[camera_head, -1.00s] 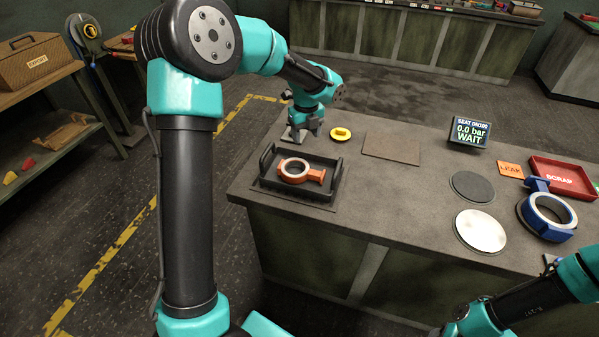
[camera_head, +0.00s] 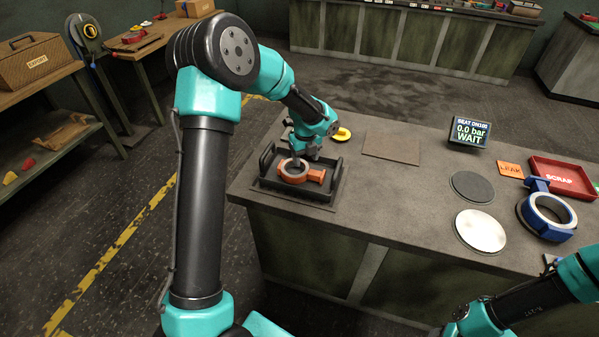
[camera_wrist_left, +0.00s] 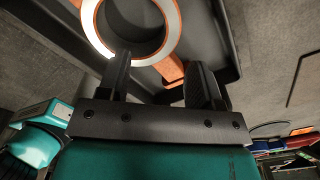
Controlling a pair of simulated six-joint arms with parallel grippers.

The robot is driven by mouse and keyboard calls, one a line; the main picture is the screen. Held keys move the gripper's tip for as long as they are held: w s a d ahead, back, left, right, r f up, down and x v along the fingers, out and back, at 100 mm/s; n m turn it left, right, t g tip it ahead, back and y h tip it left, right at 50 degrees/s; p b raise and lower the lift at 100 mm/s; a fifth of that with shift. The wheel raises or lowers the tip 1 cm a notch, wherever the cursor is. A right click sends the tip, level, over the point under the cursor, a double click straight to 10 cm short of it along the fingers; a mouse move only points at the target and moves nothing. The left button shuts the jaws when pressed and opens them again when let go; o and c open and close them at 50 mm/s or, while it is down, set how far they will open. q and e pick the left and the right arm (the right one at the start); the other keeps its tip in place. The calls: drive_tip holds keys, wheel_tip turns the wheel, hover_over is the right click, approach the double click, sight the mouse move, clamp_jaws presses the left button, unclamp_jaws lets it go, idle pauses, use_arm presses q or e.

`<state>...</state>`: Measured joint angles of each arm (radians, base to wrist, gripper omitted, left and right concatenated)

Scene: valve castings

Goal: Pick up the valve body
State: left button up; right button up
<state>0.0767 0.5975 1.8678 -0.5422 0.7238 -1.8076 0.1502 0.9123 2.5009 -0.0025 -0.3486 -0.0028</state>
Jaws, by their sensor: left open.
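The valve body, an orange ring with a pale inner rim and a short orange stem (camera_head: 313,175), lies flat in a black tray with raised handles (camera_head: 270,184) at the left of the bench. In the left wrist view its ring (camera_wrist_left: 171,36) is at the top and its stem runs down between my fingers. My left gripper (camera_head: 302,157) is open above the far side of the valve body. In the left wrist view the two dark fingers (camera_wrist_left: 160,78) are apart with nothing gripped. My right gripper is out of view.
Behind the tray is a yellow disc (camera_head: 343,134), partly hidden by my left gripper. A brown mat (camera_head: 392,145), dark disc (camera_head: 473,186), pale disc (camera_head: 481,230), blue ring fixture (camera_head: 524,217), red SCRAP tray (camera_head: 540,168) and display (camera_head: 469,132) are further right.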

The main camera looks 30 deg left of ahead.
sight(306, 166)
use_arm(q)
drive_tip(key=shift+w+f, duration=0.2)
drive_tip(key=shift+f, duration=2.35)
clamp_jaws()
